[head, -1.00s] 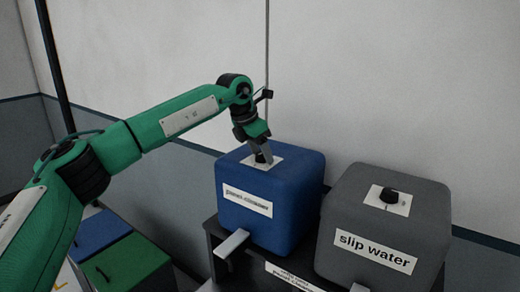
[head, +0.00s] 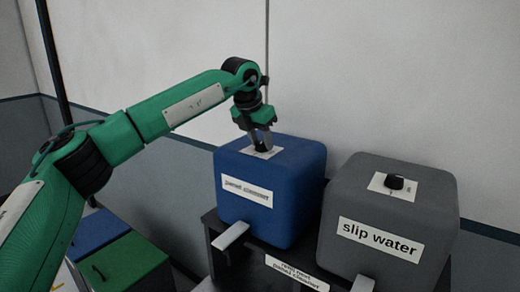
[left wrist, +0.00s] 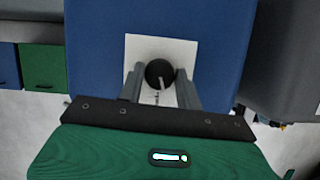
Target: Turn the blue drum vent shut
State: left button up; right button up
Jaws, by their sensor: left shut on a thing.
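The blue drum (head: 280,185) stands on a dark stand, with a white label on its front. Its vent is a round black knob on a white plate on the drum's top; the left wrist view shows the knob (left wrist: 159,73) with a pale pointer line toward the lower part of the plate (left wrist: 188,48). My left gripper (head: 262,146) comes down from above and is shut on the vent knob, one finger on each side. In the head view the fingers partly hide the knob. My right gripper is not in view.
A grey drum (head: 385,220) marked "slip water" stands close on the right, with its own black knob (head: 395,182) on top. Pale spouts (head: 231,236) stick out at the front. Green (head: 125,262) and blue boxes are at lower left. A wall is behind.

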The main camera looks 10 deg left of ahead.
pick_arm(q)
jog(key=n+b, duration=0.1)
jog(key=n, duration=0.1)
jog(key=n+y+b, duration=0.1)
jog(key=b, duration=0.1)
jog(key=shift+d+f+n, duration=0.15)
jog(key=shift+f+n, duration=0.05)
jog(key=shift+n, duration=0.2)
jog(key=shift+n+y+b, duration=0.6)
jog(key=shift+n+b, duration=0.2)
jog(key=shift+n, duration=0.1)
jog(key=n+y+b, duration=0.1)
jog(key=n, duration=0.1)
jog(key=shift+d+r+n, duration=0.1)
jog(key=shift+n, duration=0.3)
jog(key=n+y+b, duration=0.1)
jog(key=n, duration=0.1)
jog(key=shift+r+n, duration=0.1)
jog(key=shift+n, duration=0.2)
jog(key=shift+d+n+g+y, duration=0.1)
jog(key=shift+n+g+y, duration=0.35)
jog(key=shift+n, duration=1.05)
jog(key=o, duration=1)
jog(key=shift+w, duration=0.1)
